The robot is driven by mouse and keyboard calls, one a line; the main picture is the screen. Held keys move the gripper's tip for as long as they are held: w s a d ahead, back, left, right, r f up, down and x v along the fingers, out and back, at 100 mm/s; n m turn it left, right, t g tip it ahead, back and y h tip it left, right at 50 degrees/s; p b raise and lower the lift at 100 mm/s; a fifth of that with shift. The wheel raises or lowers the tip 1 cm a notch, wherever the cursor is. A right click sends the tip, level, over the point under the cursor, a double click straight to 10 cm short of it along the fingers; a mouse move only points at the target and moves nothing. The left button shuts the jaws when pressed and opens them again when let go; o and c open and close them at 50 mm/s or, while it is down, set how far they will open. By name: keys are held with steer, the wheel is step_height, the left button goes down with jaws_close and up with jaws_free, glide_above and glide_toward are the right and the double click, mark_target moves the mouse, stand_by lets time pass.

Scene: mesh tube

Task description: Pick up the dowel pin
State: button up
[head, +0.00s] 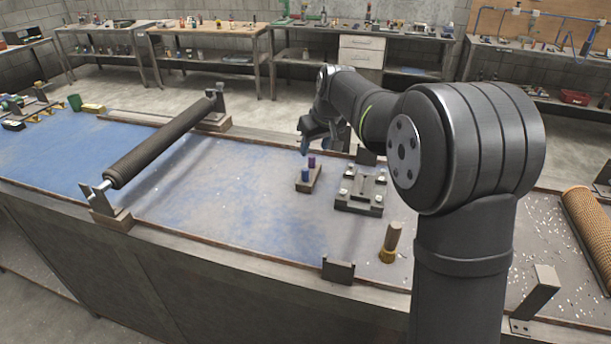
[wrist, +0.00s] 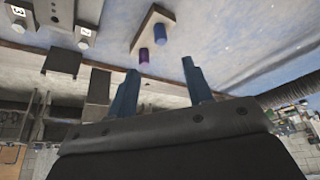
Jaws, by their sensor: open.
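A small tan block (head: 308,180) on the blue-grey bench holds two upright pins, a blue one (head: 305,175) and a purple one (head: 312,161). Which of them is the dowel pin I cannot tell. In the wrist view the block (wrist: 150,22) shows at the top, with the blue pin (wrist: 159,32) and the purple pin (wrist: 143,55) standing out from it. My gripper (wrist: 160,68) is open, its two blue fingers apart with nothing between them. In the head view my gripper (head: 306,147) hangs above and just behind the block, apart from the pins.
A dark fixture plate (head: 359,200) with bright corner pieces lies right of the block. A brass-based cylinder (head: 390,243) stands near the front edge. A long dark mesh roller (head: 160,142) spans two stands at left. Bench between roller and block is clear.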

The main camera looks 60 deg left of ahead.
mark_target(306, 170)
steer(key=x, duration=0.7)
steer(key=shift+a+f, duration=0.1)
steer(key=shift+f, duration=0.2)
steer(key=shift+x, duration=2.7)
steer(key=shift+a, duration=0.1)
jaws_close()
